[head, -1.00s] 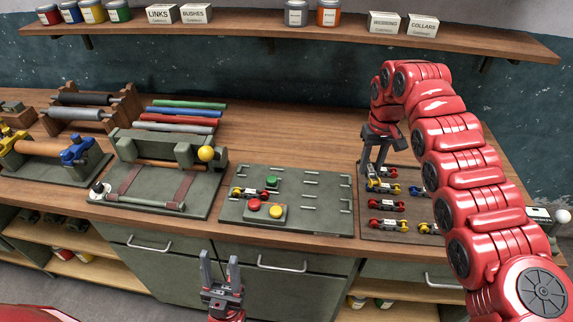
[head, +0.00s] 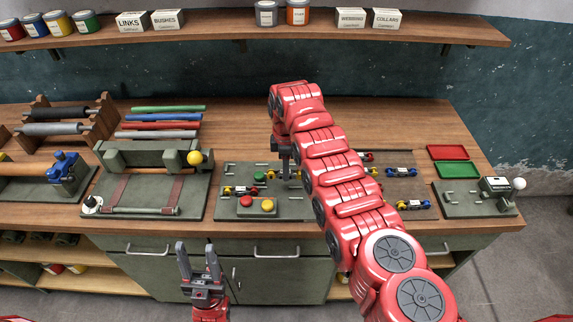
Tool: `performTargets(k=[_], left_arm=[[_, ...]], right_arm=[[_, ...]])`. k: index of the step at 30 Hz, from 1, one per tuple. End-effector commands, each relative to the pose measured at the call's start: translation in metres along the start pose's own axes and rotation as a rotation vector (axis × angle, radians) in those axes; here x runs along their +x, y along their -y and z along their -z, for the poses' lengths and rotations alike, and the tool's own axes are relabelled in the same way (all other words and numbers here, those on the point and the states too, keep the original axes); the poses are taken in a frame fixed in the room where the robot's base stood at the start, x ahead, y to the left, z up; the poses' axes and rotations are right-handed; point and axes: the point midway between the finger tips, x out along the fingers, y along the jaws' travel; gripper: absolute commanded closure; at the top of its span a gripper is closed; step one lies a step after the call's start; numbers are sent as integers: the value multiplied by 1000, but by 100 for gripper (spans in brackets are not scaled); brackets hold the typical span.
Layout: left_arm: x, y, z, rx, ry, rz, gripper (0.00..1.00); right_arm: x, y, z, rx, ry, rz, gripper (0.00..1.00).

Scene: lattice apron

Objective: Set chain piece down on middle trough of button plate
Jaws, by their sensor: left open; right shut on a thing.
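The button plate (head: 227,209) is a flat dark green-grey board on the bench, with a green button, a red button (head: 245,201) and a yellow button at its left part. One chain piece (head: 241,190) lies on its left side. My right gripper (head: 285,172) is over the middle of the plate, shut on a chain piece (head: 297,176) with yellow ends showing. The gripper and arm hide much of that piece and the plate's right part; I cannot tell whether it touches the plate. My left gripper (head: 198,247) is open and empty in front of the bench.
Several chain pieces (head: 400,172) lie right of my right arm. Red and green trays (head: 453,170) and a small fixture (head: 496,186) are further right. A roller jig with a yellow knob (head: 195,158) stands left of the plate. Cans and boxes (head: 353,18) line the shelf.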

Motion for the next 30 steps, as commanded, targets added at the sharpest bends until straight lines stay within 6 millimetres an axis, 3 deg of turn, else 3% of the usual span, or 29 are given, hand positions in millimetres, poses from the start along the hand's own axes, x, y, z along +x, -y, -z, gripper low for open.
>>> performTargets(k=[11,18,30], left_arm=[[-23,-1,-4,0,0,0,50],[-49,-2,-8,0,0,0,50],[-58,-3,-10,0,0,0,50]], right_arm=[[44,1,0,2,0,2,100],[72,0,-1,3,0,0,100],[80,0,0,2,0,0,100]])
